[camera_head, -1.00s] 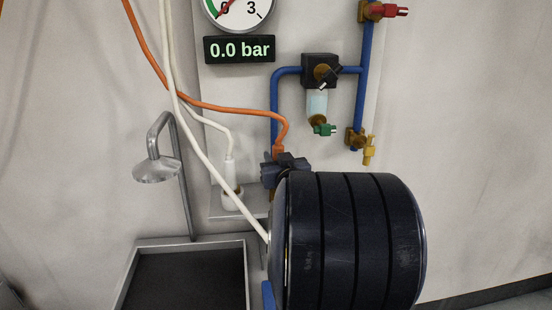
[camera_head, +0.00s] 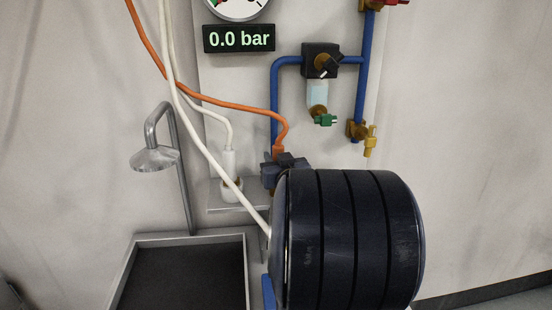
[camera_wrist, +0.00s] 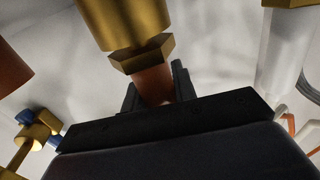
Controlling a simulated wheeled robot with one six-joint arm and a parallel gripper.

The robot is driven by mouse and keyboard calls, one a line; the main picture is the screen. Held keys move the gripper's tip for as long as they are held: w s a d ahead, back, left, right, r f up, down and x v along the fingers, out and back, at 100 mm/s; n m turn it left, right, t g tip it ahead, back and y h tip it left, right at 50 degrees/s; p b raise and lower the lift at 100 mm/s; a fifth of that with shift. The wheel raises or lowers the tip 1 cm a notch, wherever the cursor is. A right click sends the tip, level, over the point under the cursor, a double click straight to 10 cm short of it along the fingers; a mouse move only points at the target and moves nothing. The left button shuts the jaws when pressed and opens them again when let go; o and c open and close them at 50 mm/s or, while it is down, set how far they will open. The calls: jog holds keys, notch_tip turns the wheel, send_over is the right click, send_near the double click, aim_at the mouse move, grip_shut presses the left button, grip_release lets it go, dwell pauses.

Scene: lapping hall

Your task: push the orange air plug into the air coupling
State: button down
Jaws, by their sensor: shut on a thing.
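The orange plug (camera_head: 278,152) hangs at the end of its orange hose in the head view. My gripper (camera_head: 286,166) is shut on it, and my dark wrist covers much of what lies below. In the wrist view, the plug (camera_wrist: 153,84) shows between the dark fingertips of my gripper (camera_wrist: 157,88). A brass coupling (camera_wrist: 125,20) with a hex nut stands right at the plug's end and overlaps it in the picture. I cannot tell whether the plug is touching it or inside it. In the head view the coupling is hidden.
A white plug (camera_head: 229,163) with a white hose stands on a small shelf left of my gripper. A blue pipe (camera_head: 274,105), a filter (camera_head: 317,92) and a yellow valve (camera_head: 370,140) are behind. The display (camera_head: 239,38) reads 0.0 bar. A sink (camera_head: 180,238) lies lower left.

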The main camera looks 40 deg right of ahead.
jog(key=shift+f, duration=0.25)
jog(key=c, duration=1.1)
grip_release()
jog(key=shift+o, duration=0.2)
jog(key=v, duration=1)
jog(key=shift+s+a, duration=0.15)
jog(key=shift+s, duration=0.2)
jog(key=shift+w, duration=0.1)
